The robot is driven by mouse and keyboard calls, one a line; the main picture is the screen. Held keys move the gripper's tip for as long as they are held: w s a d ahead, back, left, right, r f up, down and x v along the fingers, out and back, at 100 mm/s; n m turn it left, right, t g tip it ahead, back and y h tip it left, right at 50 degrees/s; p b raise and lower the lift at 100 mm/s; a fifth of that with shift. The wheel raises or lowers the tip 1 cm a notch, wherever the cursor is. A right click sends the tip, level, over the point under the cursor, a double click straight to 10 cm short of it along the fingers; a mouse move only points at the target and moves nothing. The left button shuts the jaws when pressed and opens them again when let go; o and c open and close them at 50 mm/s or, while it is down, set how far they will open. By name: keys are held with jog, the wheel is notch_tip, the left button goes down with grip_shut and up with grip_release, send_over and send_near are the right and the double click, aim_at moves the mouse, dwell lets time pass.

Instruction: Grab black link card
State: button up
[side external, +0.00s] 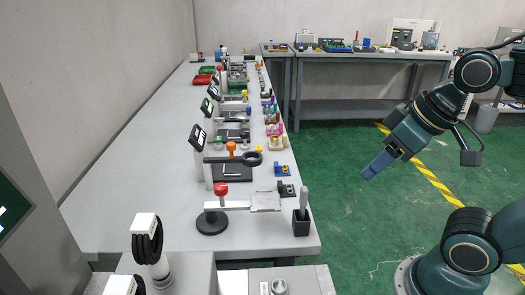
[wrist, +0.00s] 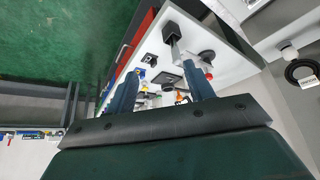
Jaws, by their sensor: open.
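A small black piece (side external: 286,190) lies near the right edge of the long table, beside a blue piece (side external: 283,170). It may be the black link card, but it is too small to tell. My gripper (side external: 376,165) hangs over the green floor, right of the table and apart from everything. In the wrist view my gripper (wrist: 158,70) has its two fingers spread with nothing held between them.
The long grey table (side external: 120,200) holds a row of stations along its right side; its left half is bare. Near the front stand a black holder (side external: 301,222) with an upright tool and a red-knobbed stand (side external: 212,222). A back bench (side external: 360,56) carries more equipment.

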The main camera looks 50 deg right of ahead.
jog(key=shift+w, duration=0.1)
jog(key=w+d+f+n+y, duration=0.1)
jog(key=w+d+f+n, duration=0.1)
jog(key=w, duration=0.5)
jog(key=w+d+f+n+g+y, duration=0.1)
jog(key=w+d+f+n, duration=0.2)
jog(key=w, duration=0.4)
jog(key=w+d+f+n+g+y, duration=0.1)
jog(key=w+d+n, duration=0.3)
jog(key=w, duration=0.4)
jog(key=shift+d+f, duration=0.25)
jog(key=shift+f, duration=0.45)
send_over(280, 183)
jog(key=s+d, duration=0.2)
jog(key=shift+w+a+f, duration=0.1)
jog(key=shift+f, duration=1.9)
jog(key=shift+w+a+f, duration=0.1)
jog(key=shift+f, duration=1.85)
jog(key=shift+f, duration=0.1)
jog(key=shift+x, duration=2.5)
jog(key=shift+s, duration=0.15)
